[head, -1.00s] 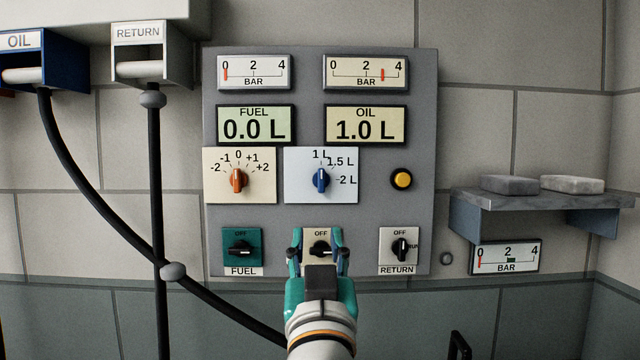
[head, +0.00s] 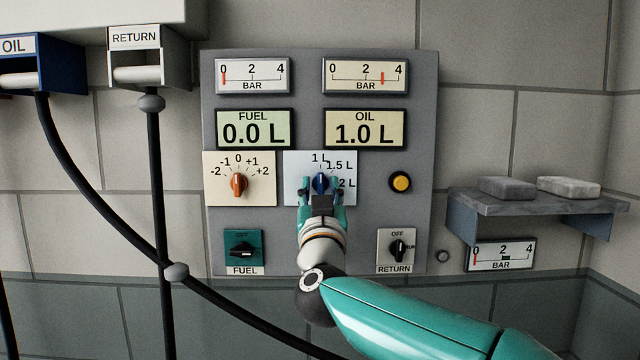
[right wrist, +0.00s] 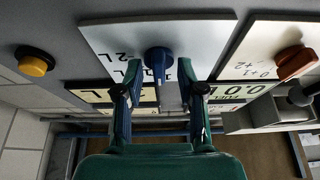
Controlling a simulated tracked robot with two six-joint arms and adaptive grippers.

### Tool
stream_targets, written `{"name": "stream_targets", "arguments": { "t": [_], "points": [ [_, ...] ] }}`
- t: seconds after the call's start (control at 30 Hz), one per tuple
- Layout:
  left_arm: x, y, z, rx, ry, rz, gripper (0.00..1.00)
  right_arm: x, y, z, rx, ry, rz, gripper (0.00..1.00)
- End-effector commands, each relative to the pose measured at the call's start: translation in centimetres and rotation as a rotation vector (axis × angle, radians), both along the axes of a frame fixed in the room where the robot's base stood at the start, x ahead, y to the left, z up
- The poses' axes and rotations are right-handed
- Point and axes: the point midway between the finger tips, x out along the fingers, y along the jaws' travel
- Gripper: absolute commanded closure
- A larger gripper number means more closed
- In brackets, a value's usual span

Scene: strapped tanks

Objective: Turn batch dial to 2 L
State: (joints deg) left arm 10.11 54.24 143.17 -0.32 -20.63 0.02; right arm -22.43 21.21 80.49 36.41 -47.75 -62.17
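The batch dial (head: 320,181) is a blue knob on a white plate (head: 296,165) marked 1 L, 1.5 L and 2 L. Its pointer stands up toward 1 L. My right gripper (head: 321,188) is in front of the plate, with one finger to each side of the knob. The right wrist view shows the batch dial (right wrist: 158,62) between the open fingertips of the right gripper (right wrist: 159,70), with a gap on both sides. The fingers partly cover the plate's markings. My left gripper is in neither view.
An orange dial (head: 238,184) is left of the batch dial and a yellow button (head: 400,182) is right. The OIL display (head: 365,128) reads 1.0 L. A shelf (head: 530,204) juts out at right.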

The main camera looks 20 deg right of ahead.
Motion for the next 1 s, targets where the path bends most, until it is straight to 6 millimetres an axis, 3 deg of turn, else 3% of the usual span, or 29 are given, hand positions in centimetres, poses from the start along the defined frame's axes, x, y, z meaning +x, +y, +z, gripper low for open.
{"name": "stream_targets", "arguments": {
  "t": [0.27,0.53,1.0],
  "points": [
    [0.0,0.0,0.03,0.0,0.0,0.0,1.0,0.15,-0.12,0.02,0.0,0.0,-0.001,0.61],
    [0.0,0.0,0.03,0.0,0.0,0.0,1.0,0.12,-0.12,0.03,0.0,0.0,-0.001,1.0],
    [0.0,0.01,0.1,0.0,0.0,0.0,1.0,0.13,-0.06,0.06,0.048,-0.014,-0.001,1.0]
  ]
}}
